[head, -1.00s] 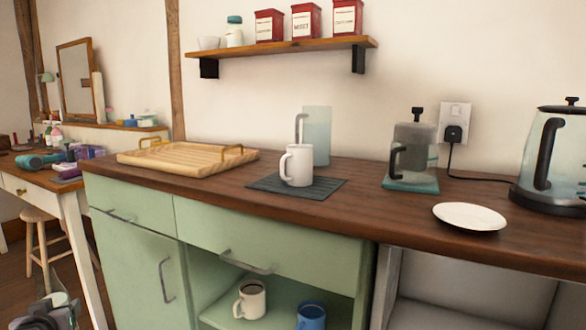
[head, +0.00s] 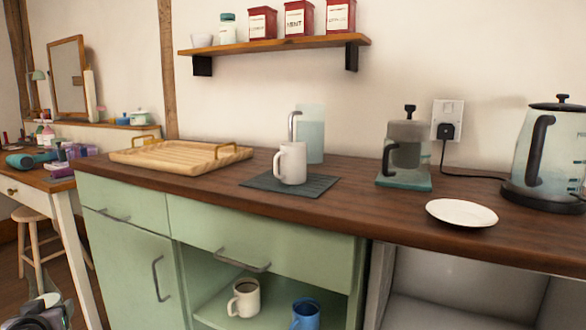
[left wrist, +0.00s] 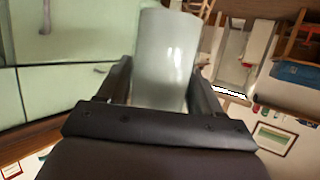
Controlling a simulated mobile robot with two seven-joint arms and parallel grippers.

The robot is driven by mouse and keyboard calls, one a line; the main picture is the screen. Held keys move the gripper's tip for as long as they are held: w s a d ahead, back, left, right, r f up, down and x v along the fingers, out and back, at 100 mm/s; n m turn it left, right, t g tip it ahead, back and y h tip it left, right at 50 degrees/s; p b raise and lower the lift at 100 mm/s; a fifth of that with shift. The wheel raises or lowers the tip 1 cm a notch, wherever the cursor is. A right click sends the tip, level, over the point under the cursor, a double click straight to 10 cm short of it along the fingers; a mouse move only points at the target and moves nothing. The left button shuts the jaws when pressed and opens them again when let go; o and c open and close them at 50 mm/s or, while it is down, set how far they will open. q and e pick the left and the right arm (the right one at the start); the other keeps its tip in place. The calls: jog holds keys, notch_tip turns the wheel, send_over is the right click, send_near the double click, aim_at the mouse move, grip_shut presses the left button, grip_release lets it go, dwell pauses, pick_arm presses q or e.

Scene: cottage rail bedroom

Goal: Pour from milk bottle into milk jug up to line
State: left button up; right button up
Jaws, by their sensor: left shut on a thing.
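My left gripper (left wrist: 162,80) is shut on a pale, smooth, whitish cylinder, which I take to be the milk bottle (left wrist: 166,55). Its far end and its contents are hidden. In the head view, a dark shape with a pale piece (head: 45,303) at the lower left corner looks like this gripper and bottle, away from the counter top. A white handled vessel (head: 292,164) stands upright on a dark ribbed mat (head: 258,182). A tall translucent vessel (head: 311,133) stands behind it. I cannot tell which is the milk jug, and no fill line is readable. My right gripper is not in view.
A wooden tray (head: 180,154) is on the counter's left. A dark-handled glass press (head: 407,160), a white plate (head: 462,212) and a glass kettle (head: 548,150) are on the right. A shelf (head: 275,43) hangs above. The counter front (head: 290,202) is clear.

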pick_arm(q)
jog(key=shift+r, duration=0.2)
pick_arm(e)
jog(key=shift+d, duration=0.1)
